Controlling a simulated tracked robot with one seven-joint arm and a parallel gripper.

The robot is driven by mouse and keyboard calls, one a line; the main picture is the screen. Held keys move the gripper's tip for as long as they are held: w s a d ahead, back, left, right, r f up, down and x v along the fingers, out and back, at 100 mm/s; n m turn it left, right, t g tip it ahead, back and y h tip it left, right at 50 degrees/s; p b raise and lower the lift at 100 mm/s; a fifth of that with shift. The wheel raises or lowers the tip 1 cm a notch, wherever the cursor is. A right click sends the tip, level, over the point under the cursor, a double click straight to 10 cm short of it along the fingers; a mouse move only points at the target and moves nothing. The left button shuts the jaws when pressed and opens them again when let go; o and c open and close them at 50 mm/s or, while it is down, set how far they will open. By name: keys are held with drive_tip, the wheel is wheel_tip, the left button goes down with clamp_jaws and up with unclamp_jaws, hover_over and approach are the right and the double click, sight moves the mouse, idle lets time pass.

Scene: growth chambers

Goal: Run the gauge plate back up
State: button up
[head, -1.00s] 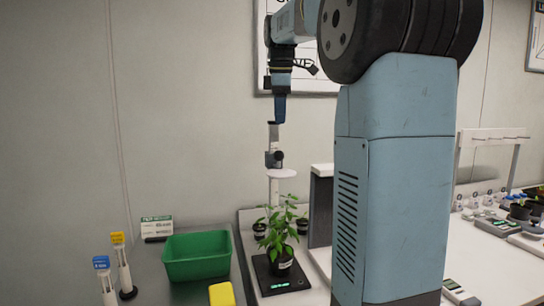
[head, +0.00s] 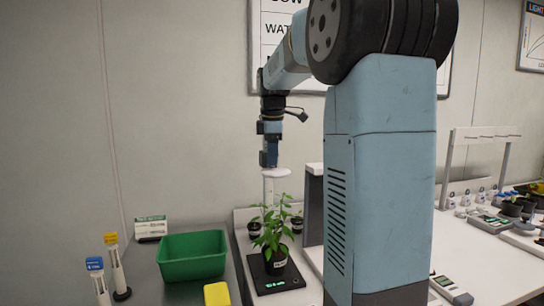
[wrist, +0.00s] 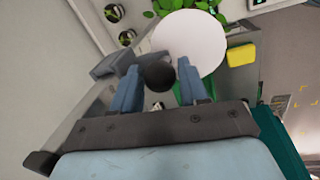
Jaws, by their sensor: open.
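The gauge plate (head: 275,174) is a white disc on an upright post above the potted plant (head: 274,240). In the wrist view the disc (wrist: 195,42) lies just beyond my fingers, with leaves past its far edge. My gripper (head: 269,162) points down just above the plate. In the wrist view its two blue fingers (wrist: 159,70) stand apart on either side of a round black knob (wrist: 159,76). I cannot tell whether either finger touches the knob. A grey piece (wrist: 110,64) shows beside the left finger. My gripper hides most of the post's upper part in the head view.
A green bin (head: 192,256) and a yellow block (head: 217,293) are on the bench at left, near two capped tubes with blue and yellow tops. The plant stands on a black scale (head: 284,282) with a lit display. Small pots stand behind it.

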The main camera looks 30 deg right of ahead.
drive_tip(key=shift+f, duration=0.35)
clamp_jaws()
drive_tip(key=shift+w, duration=0.1)
